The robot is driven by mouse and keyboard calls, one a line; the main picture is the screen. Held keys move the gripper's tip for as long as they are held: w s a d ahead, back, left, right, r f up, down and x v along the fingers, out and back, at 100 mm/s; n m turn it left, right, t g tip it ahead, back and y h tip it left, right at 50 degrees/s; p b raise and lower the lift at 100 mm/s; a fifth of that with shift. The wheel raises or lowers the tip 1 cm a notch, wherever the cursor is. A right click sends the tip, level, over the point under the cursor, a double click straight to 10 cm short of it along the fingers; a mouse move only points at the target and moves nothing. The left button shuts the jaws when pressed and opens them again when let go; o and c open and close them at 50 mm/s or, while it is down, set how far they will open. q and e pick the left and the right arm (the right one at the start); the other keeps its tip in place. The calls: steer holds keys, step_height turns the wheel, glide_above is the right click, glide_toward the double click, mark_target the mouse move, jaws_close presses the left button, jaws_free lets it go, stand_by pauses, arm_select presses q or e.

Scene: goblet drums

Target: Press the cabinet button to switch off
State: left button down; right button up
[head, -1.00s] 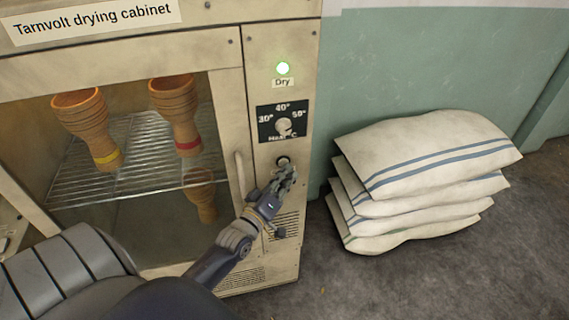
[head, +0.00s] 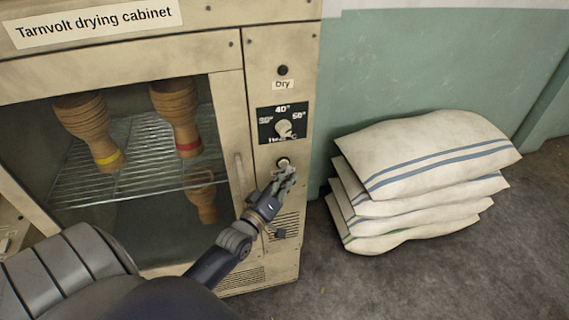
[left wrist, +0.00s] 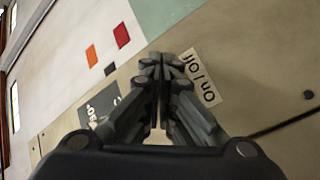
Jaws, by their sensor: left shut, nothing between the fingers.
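The drying cabinet (head: 230,45) stands at the left in the head view, with a control panel on its right side. Its round button (head: 283,162) sits below the heat dial (head: 284,127). My left gripper (head: 287,172) is shut and empty, its fingertips at the button and partly covering it; I cannot tell whether they touch. The lamp (head: 283,70) above the "Dry" label is dark, and the cabinet interior is dim. In the left wrist view the shut fingers (left wrist: 160,62) point at the panel beside the "On / Off" label (left wrist: 202,79); the button is hidden behind them.
Several goblet drums (head: 176,115) are behind the cabinet's glass, some on a wire shelf (head: 135,140). A vertical door handle (head: 239,178) is left of the panel. Stacked white sacks (head: 425,150) lie on the floor to the right. The floor in front of them is clear.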

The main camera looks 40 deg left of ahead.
arm_select(q)
steer(key=s+d+p, duration=0.2)
steer(key=s+d, duration=0.2)
steer(key=shift+d+p, duration=0.3)
steer(key=shift+p, duration=0.05)
steer(key=shift+w+f, duration=0.1)
stand_by(0.6)
steer(key=s+d+f+m+g+h, duration=0.1)
steer(key=s+d+f+m+g, duration=0.3)
steer(key=f, duration=0.7)
steer(key=s+a+f+g, duration=0.15)
steer(key=s+f, duration=0.35)
steer(key=f, duration=0.5)
steer(key=s+d+f+m+g+h, duration=0.1)
steer(key=s+d+f+m+g, duration=0.3)
steer(key=f, duration=0.7)
steer(key=s+f+m+g, duration=0.1)
steer(key=s+f+g, duration=0.1)
steer(key=s+f, duration=0.3)
steer(key=s+f+m+g, duration=0.2)
steer(key=s+f, duration=0.3)
steer(key=s, duration=0.9)
steer(key=s+f+m+g, duration=0.2)
steer(key=s+f+g, duration=0.2)
steer(key=s, duration=0.6)
steer(key=shift+f+y, duration=0.3)
steer(key=shift+f, duration=0.4)
